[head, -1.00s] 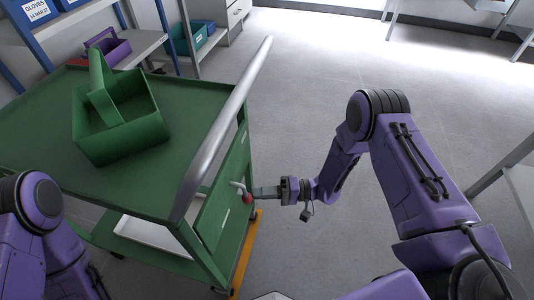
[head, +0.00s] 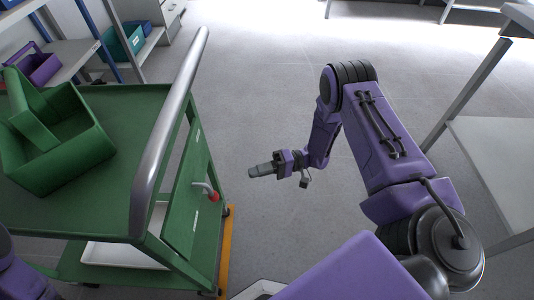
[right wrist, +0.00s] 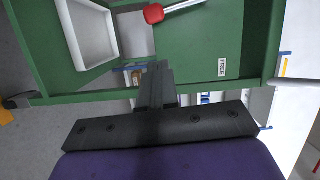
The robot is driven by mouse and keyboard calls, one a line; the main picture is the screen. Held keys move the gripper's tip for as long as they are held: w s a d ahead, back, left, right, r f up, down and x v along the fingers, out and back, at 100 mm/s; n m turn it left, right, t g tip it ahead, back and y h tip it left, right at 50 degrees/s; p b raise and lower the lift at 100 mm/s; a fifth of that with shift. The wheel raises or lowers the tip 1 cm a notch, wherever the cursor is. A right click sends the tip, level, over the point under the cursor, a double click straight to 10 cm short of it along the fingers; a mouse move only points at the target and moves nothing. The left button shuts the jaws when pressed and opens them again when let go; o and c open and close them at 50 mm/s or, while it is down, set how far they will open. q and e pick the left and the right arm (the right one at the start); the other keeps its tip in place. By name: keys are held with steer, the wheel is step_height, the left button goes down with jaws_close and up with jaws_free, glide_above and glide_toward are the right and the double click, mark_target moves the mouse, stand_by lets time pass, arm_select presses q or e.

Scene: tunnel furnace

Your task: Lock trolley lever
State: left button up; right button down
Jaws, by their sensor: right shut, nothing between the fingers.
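The trolley lever (head: 204,189) is a short silver rod with a red knob on the green trolley's (head: 186,235) end panel. In the right wrist view the red knob (right wrist: 153,13) is at the top edge, and the rod runs right from it, partly out of frame. A label reading FREE (right wrist: 222,67) is on the green frame there. My right gripper (head: 250,172) is shut and empty, right of the knob in the head view and apart from it. Its closed fingers (right wrist: 157,72) show in the right wrist view. My left gripper is out of view.
A silver handlebar (head: 170,120) runs along the trolley's end. A green box (head: 70,160) stands on the trolley top, and a white tray (head: 125,256) is below. A grey table (head: 495,165) stands at the right. The floor between is clear.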

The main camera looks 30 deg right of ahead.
steer(key=shift+v, duration=1.55)
steer(key=shift+w, duration=0.1)
step_height(320, 180, down, 10)
steer(key=d+m+t+h, duration=0.25)
steer(key=t+h, duration=0.35)
steer(key=h, duration=0.7)
steer(key=s+d+f+m+g+h, duration=0.1)
steer(key=s+g+h, duration=0.3)
steer(key=s, duration=0.8)
steer(key=s+d+f+m+g+h, duration=0.1)
steer(key=s+f+g+h, duration=0.2)
steer(key=s, duration=0.8)
step_height(320, 180, up, 17)
steer(key=p, duration=1.6)
steer(key=shift+r+g+h, duration=0.25)
steer(key=shift+g+h, duration=0.05)
steer(key=shift+g, duration=0.1)
steer(key=shift+w+a, duration=0.1)
steer(key=shift+w, duration=0.05)
